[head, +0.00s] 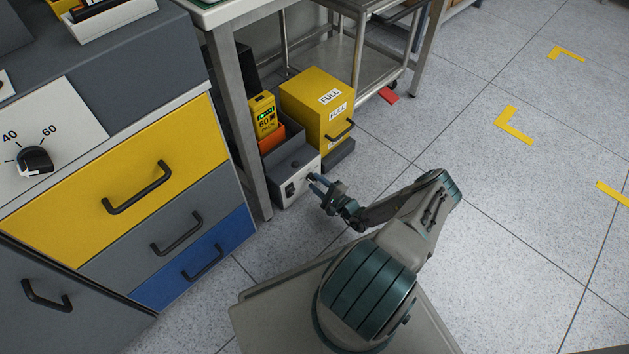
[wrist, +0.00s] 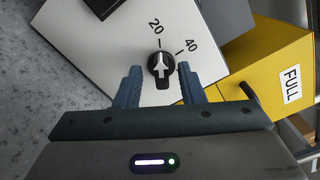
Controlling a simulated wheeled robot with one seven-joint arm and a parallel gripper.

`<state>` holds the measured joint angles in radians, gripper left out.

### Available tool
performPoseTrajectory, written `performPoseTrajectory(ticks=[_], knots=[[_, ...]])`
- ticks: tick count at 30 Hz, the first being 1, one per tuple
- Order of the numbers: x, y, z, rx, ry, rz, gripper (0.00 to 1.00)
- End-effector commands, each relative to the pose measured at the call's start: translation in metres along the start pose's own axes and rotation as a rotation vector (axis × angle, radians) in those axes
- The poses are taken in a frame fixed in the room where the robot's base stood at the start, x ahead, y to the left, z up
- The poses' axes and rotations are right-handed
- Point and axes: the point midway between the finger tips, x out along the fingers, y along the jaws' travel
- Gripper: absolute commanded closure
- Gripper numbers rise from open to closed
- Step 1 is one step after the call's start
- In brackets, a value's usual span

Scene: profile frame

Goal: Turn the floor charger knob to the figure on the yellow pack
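The yellow pack (head: 262,106) stands upright at the back of the floor charger and shows the figure 60 beside green lights. The floor charger (head: 291,158) is a grey box with a white front panel. Its black knob (wrist: 161,69) has a white pointer, which points close to the 20 mark in the wrist view. A 40 mark lies to the right; no 60 is visible there. My gripper (wrist: 160,82) has one finger on each side of the knob, with narrow gaps showing. In the head view my gripper (head: 315,181) is at the charger's front and hides most of the knob.
A yellow cabinet (head: 312,112) marked FULL stands right of the charger. A table leg (head: 240,125) rises at its left. Another knob (head: 36,160), with 40 and 60 marks, is on the drawer unit. Open floor lies to the right.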

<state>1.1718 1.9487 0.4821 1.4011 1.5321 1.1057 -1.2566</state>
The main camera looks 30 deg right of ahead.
Motion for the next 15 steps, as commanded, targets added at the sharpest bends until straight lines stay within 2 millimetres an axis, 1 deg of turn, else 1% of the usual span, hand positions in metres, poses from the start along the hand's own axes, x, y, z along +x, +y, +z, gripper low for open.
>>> performPoseTrajectory(ticks=[8,9,12,15], knots=[[-0.0025,-0.0024,-0.0037,-0.001,0.008,-0.005,0.65],[-0.0026,-0.0024,-0.0037,-0.001,0.008,-0.005,0.76],[-0.0024,-0.0023,-0.0035,-0.001,0.008,-0.005,1.0],[-0.0022,-0.0023,-0.0032,-0.001,0.007,-0.005,1.0]])
